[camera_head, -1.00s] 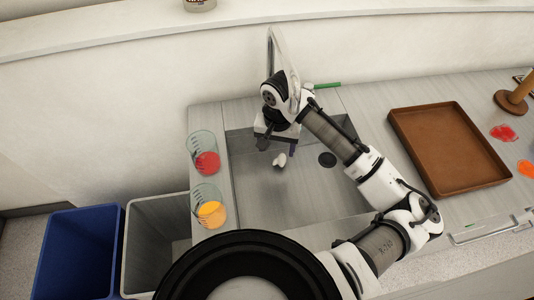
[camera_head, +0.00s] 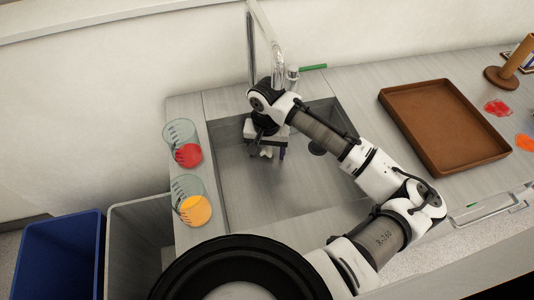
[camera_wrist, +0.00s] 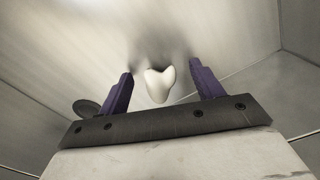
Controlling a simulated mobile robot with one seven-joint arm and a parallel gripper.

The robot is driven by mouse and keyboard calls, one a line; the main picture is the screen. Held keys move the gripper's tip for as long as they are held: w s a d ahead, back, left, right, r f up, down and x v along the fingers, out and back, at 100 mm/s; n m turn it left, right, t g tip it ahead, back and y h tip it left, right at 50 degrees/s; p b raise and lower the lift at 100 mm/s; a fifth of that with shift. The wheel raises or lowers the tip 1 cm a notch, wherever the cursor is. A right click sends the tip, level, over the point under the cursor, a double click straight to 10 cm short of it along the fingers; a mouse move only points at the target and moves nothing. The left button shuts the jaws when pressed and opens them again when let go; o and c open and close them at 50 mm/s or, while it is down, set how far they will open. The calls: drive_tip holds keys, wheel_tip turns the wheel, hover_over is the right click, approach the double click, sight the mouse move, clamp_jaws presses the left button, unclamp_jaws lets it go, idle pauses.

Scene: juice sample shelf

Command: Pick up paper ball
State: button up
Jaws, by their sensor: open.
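The paper ball (camera_wrist: 158,84) is a small white, lumpy piece in the sink. In the wrist view it sits between the two purple fingers of my gripper (camera_wrist: 160,86), with a gap on both sides. My gripper is open. In the head view my gripper (camera_head: 265,153) is down in the sink, and a little of the paper ball (camera_head: 267,152) shows just under it, mostly hidden. I cannot tell the exact height of the fingers above the sink floor.
The sink (camera_head: 290,190) has walls around my gripper. A faucet (camera_head: 278,65) rises behind my arm. Glass beakers with red (camera_head: 187,153) and orange (camera_head: 194,208) contents stand at the left. A brown tray (camera_head: 492,150) lies at the right. Blue (camera_head: 60,258) and grey (camera_head: 115,240) bins stand lower left.

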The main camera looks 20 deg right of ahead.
drive_tip(key=shift+c, duration=0.4)
drive_tip(key=c, duration=1)
drive_tip(key=shift+r, duration=0.25)
